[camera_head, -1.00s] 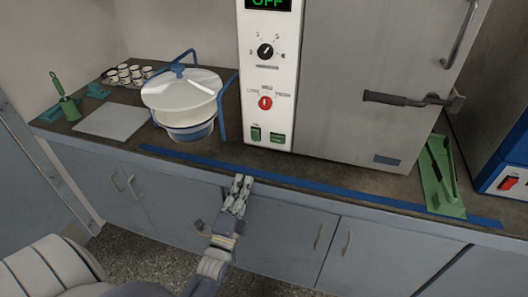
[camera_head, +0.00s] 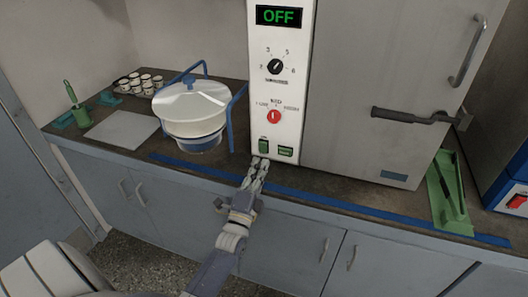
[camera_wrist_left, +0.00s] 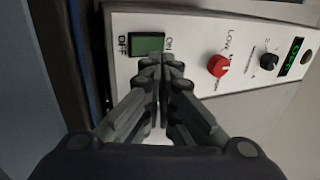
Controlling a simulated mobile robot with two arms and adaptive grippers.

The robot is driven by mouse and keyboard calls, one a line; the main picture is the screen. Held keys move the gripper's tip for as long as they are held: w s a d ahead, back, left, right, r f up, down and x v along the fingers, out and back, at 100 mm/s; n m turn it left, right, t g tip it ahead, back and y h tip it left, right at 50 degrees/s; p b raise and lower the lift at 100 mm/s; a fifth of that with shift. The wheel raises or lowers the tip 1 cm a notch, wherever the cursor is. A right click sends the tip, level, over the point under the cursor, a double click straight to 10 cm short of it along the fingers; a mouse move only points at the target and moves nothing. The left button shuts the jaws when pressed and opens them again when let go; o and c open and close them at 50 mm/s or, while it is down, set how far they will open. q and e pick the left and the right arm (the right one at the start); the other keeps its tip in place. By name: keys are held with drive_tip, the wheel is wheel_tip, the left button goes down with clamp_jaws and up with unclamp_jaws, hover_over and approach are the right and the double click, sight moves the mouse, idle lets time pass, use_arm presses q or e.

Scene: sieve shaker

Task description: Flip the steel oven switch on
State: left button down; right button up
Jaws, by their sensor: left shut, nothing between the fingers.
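The steel oven (camera_head: 360,80) stands on the counter, with a white control panel (camera_head: 285,115) on its left side. Its display (camera_head: 278,16) reads OFF in green. Low on the panel are two green switches, a left one (camera_head: 263,146) and a right one (camera_head: 286,152). In the left wrist view a green switch (camera_wrist_left: 147,44) lies between the marks OFF and ON. My left gripper (camera_head: 261,163) is shut and empty, its fingertips just below the left switch. In the left wrist view the fingertips (camera_wrist_left: 161,62) are close by the ON side; contact cannot be told. My right gripper is not in view.
A red knob (camera_head: 274,117) and a black dial (camera_head: 275,66) sit above the switches. A lidded white sieve vessel (camera_head: 190,105) in a blue frame stands left of the oven. A door handle (camera_head: 410,117) sticks out at right. Blue tape (camera_head: 340,205) runs along the counter front.

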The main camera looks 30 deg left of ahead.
sight(268, 141)
use_arm(q)
drive_tip(key=x, duration=0.4)
drive_tip(key=shift+w+a+r, duration=0.15)
drive_tip(key=shift+w, duration=0.25)
drive_tip(key=shift+p, duration=0.3)
drive_tip(key=r+p, duration=0.1)
drive_tip(key=p, duration=0.1)
drive_tip(key=shift+w+g+p, duration=0.2)
drive_tip(key=shift+g+p, duration=0.15)
drive_tip(key=shift+g, duration=0.05)
drive_tip(key=shift+f+b, duration=0.3)
drive_tip(key=shift+b, duration=0.05)
drive_tip(key=shift+a+f, duration=0.1)
